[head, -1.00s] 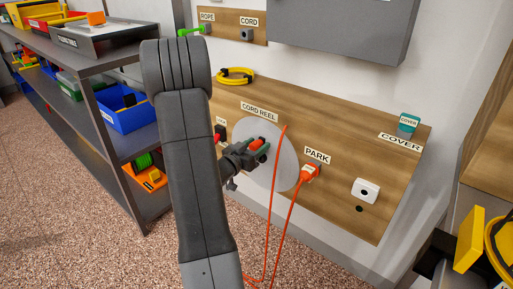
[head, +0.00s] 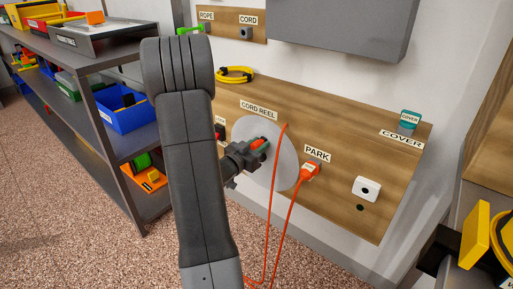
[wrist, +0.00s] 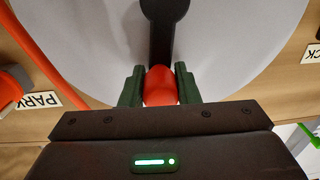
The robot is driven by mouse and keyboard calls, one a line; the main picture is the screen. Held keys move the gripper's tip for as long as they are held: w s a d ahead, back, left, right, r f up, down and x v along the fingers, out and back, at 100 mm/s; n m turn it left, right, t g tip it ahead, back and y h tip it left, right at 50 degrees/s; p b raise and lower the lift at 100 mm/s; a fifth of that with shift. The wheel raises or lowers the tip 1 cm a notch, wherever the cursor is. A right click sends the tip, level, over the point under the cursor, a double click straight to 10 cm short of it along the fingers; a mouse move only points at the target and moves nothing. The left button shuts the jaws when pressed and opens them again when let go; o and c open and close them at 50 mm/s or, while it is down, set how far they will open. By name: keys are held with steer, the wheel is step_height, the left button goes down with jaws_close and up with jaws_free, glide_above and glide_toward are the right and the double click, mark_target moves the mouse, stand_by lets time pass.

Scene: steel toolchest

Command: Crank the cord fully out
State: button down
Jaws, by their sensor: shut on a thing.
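The cord reel is a pale grey disc (head: 285,165) on the wooden wall board, under the CORD REEL label. In the wrist view the disc (wrist: 90,45) fills the background, with a dark crank arm (wrist: 162,35) on its face. My gripper (head: 258,146) is at the reel's face. In the wrist view its green fingers (wrist: 160,88) are shut on the red crank knob (wrist: 161,86). An orange cord (head: 271,210) hangs from the reel to the floor and rises to an orange plug (head: 310,170) at the PARK label.
A white outlet box (head: 366,189) and a teal cover (head: 410,119) are on the board at right. A grey cabinet (head: 340,25) hangs above. Shelves with a blue bin (head: 125,112) stand at left. A yellow block (head: 473,237) is at lower right.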

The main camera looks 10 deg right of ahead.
steer(key=c, duration=1.1)
jaws_free()
steer(key=p+v, duration=0.2)
steer(key=v, duration=1.2)
steer(key=shift+p, duration=0.4)
steer(key=shift+d, duration=0.15)
steer(key=b+x, duration=0.2)
steer(key=x, duration=1.1)
steer(key=shift+w+d+b, duration=0.15)
steer(key=shift+d+b, duration=0.05)
steer(key=shift+b, duration=0.15)
steer(key=shift+w+d, duration=0.1)
steer(key=shift+w, duration=0.1)
steer(key=shift+n+p, duration=0.3)
steer(key=shift+p, duration=0.05)
